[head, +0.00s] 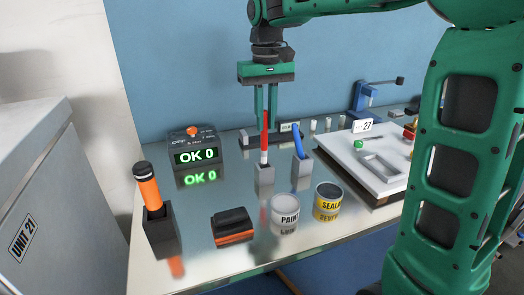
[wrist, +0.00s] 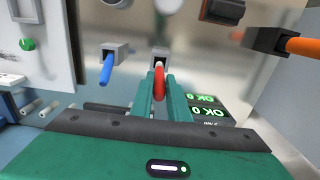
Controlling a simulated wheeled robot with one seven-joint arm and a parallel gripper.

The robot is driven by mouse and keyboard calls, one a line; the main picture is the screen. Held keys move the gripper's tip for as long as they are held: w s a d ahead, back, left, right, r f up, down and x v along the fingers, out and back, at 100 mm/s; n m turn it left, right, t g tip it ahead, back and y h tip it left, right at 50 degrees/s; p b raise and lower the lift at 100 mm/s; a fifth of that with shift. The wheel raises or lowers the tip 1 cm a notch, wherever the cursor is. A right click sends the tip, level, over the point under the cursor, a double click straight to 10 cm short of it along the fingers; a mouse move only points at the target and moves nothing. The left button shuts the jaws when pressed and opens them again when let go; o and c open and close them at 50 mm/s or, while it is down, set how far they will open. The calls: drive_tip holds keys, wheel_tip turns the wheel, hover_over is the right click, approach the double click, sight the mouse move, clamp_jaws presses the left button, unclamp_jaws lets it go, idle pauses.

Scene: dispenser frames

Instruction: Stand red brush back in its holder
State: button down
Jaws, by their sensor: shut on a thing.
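The red brush (head: 264,128) stands upright between the fingers of my gripper (head: 266,122), which is shut on its red handle. Its pale lower end is at the mouth of a grey square holder (head: 264,180); I cannot tell how deep it reaches inside. In the wrist view, the red brush (wrist: 159,84) is between the green fingers of my gripper (wrist: 160,88). There, the grey holder (wrist: 160,54) is just beyond the brush's lower end.
A blue-handled brush (head: 299,140) leans in a neighbouring holder (head: 301,171) to the right. The paint can (head: 285,214), sealant can (head: 327,203) and black-orange block (head: 233,226) stand in front. An OK display (head: 195,156) and orange-handled tool (head: 149,187) are left.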

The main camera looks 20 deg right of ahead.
sight(265, 151)
drive_tip(key=shift+f, duration=3.05)
drive_tip(key=c, duration=1.7)
unclamp_jaws()
wheel_tip(265, 151, up, 12)
drive_tip(key=shift+r, duration=0.1)
drive_tip(key=s+d+f+m, duration=0.2)
drive_tip(key=s+d+f, duration=0.3)
drive_tip(key=s+d, duration=0.35)
drive_tip(key=s+d+f+m, duration=0.1)
drive_tip(key=s+d+f, duration=0.1)
drive_tip(key=s+f, duration=0.3)
drive_tip(key=s+d+f+m, duration=0.2)
drive_tip(key=s+f, duration=0.3)
drive_tip(key=s, duration=0.5)
drive_tip(key=s+d+f+m, duration=0.1)
drive_tip(key=s+d+f, duration=0.3)
drive_tip(key=s, duration=0.3)
drive_tip(key=shift+s+d+f, duration=0.15)
drive_tip(key=shift+d+f, duration=0.05)
drive_tip(key=shift+f, duration=0.35)
